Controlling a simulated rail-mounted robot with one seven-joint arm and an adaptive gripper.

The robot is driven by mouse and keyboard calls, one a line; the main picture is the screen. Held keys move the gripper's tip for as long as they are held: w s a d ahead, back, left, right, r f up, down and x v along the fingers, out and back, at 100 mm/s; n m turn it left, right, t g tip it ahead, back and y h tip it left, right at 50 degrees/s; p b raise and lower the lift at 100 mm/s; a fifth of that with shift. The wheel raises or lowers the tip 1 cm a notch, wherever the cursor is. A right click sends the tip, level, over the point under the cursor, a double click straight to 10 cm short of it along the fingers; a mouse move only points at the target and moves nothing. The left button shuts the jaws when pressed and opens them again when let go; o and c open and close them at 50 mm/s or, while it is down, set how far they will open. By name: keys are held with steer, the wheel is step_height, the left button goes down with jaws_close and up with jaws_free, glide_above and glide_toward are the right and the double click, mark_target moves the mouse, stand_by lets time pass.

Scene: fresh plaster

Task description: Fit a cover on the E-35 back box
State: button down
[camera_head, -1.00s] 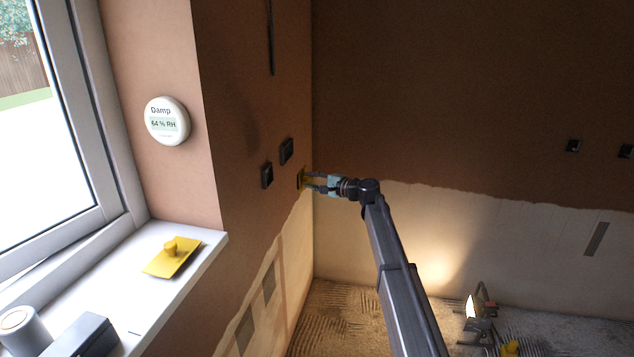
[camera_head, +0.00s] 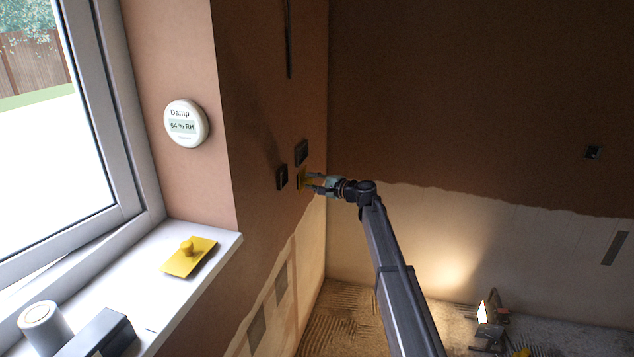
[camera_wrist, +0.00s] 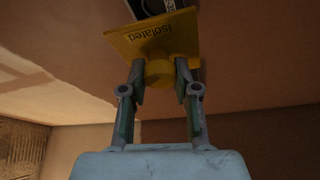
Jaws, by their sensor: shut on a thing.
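My gripper (camera_head: 312,182) is shut on the knob (camera_wrist: 159,72) of a yellow cover (camera_head: 302,180), at the left wall near the corner. In the wrist view the cover's plate (camera_wrist: 130,44) reads "Isolated", upside down, and looks tilted. A dark back box (camera_wrist: 148,8) with pale markings shows just beyond the plate, partly hidden by it. I cannot tell whether plate and box touch, nor read E-35 there. In the head view, two dark boxes are on this wall: one left of the cover (camera_head: 282,177) and one above it (camera_head: 301,152).
Another yellow cover (camera_head: 188,257) with a knob lies on the white sill (camera_head: 222,245), beside a cylinder (camera_head: 43,325) and a dark grey block (camera_head: 97,336). A damp meter (camera_head: 186,123) is on the window reveal. A work lamp (camera_head: 486,312) stands on the floor. Another box (camera_head: 593,152) is on the far wall.

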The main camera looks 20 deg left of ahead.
mark_target(303, 180)
steer(key=shift+s+a+p, duration=0.1)
steer(key=shift+a+p, duration=0.55)
steer(key=shift+a, duration=1.45)
steer(key=shift+a+b, duration=0.4)
steer(key=shift+a, duration=0.35)
steer(key=shift+a, duration=0.45)
steer(key=c, duration=0.8)
jaws_free()
steer(key=shift+s, duration=0.1)
steer(key=shift+o, duration=0.2)
steer(key=shift+d, duration=0.1)
steer(key=shift+w+d+b, duration=0.2)
steer(key=shift+d+b, duration=1.25)
steer(key=shift+d, duration=2)
